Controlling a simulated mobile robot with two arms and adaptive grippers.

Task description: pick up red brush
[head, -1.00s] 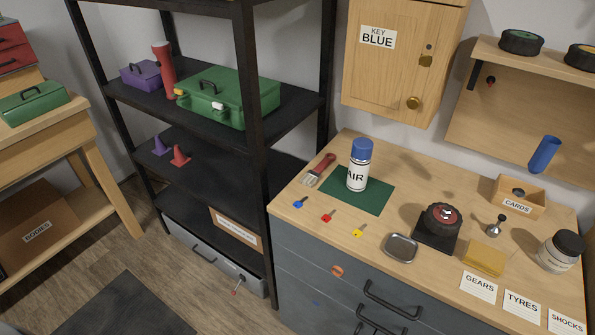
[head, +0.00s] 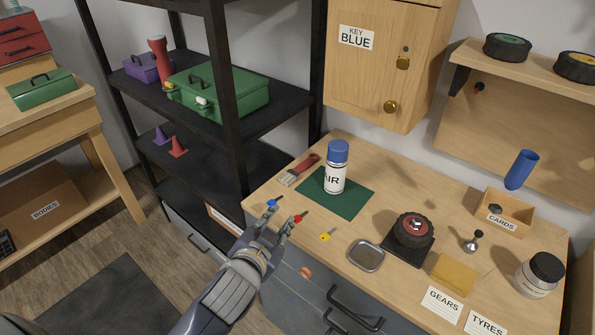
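The red brush (head: 299,170) lies on the wooden workbench near its back left edge, beside the green mat (head: 352,203). Its red handle points up and right, and its pale bristles point down and left. My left gripper (head: 279,222) is at the front left edge of the bench, in front of the brush and apart from it. Its two fingers are spread, with no object seen between them. My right gripper does not show.
A white AIR can (head: 335,170) with a blue cap stands on the mat, right of the brush. Blue (head: 272,203), red (head: 301,216) and yellow (head: 326,236) keys lie near the front edge. A black shelf rack (head: 226,120) stands at left.

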